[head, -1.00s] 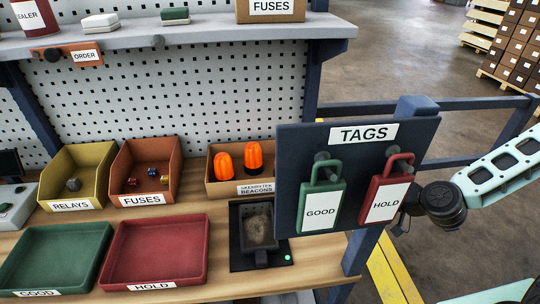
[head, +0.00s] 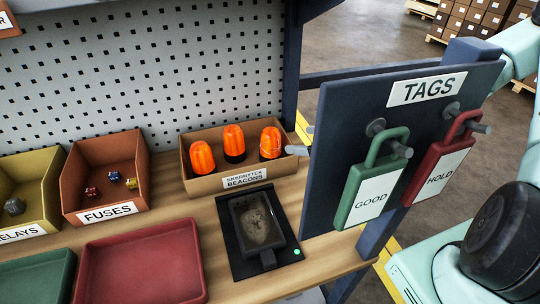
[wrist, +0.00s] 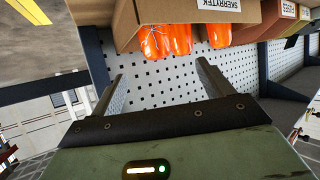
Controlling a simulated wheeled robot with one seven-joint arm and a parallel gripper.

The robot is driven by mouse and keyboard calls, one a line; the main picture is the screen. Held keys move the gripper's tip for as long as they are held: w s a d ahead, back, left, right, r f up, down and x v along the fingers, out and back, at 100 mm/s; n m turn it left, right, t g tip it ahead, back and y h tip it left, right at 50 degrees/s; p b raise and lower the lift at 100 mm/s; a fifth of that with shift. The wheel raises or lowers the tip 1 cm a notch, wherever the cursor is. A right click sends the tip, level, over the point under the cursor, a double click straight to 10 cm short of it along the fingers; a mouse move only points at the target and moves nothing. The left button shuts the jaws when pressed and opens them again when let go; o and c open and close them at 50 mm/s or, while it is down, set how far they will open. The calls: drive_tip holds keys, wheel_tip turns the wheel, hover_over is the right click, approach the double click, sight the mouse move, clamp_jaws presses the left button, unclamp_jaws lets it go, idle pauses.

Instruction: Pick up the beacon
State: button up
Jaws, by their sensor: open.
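Three orange beacons with dark bases stand in a brown cardboard bin (head: 190,188) labelled SKERRYTEK BEACONS: a left one (head: 202,157), a middle one (head: 234,143) and a right one (head: 270,142). The right beacon has thin pale lines on its dome. My gripper (wrist: 162,82) is open and empty in the wrist view, where the beacons (wrist: 155,40) hang upside down beyond its fingers. In the head view a grey fingertip (head: 298,150) shows just right of the right beacon. The tag board hides the rest of the gripper.
The TAGS board (head: 335,130) with a green GOOD tag (head: 372,190) and a red HOLD tag (head: 440,170) stands close in front of my arm. A dark tray fixture (head: 258,235), a red tray (head: 140,265) and a fuses bin (head: 105,175) share the bench.

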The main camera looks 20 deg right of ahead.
sight(276, 138)
drive_tip(key=b+x, duration=0.1)
drive_tip(key=x, duration=0.8)
drive_tip(key=shift+r+b, duration=0.1)
drive_tip(key=shift+b, duration=0.2)
drive_tip(key=shift+w+d+p+x, duration=0.15)
drive_tip(key=shift+p+x, duration=0.4)
drive_tip(key=shift+x, duration=0.95)
drive_tip(key=shift+w+d+p+x, duration=0.1)
drive_tip(key=shift+d+p+x, duration=0.3)
drive_tip(key=shift+x, duration=1.1)
drive_tip(key=shift+a, duration=0.15)
drive_tip(key=c, duration=1.2)
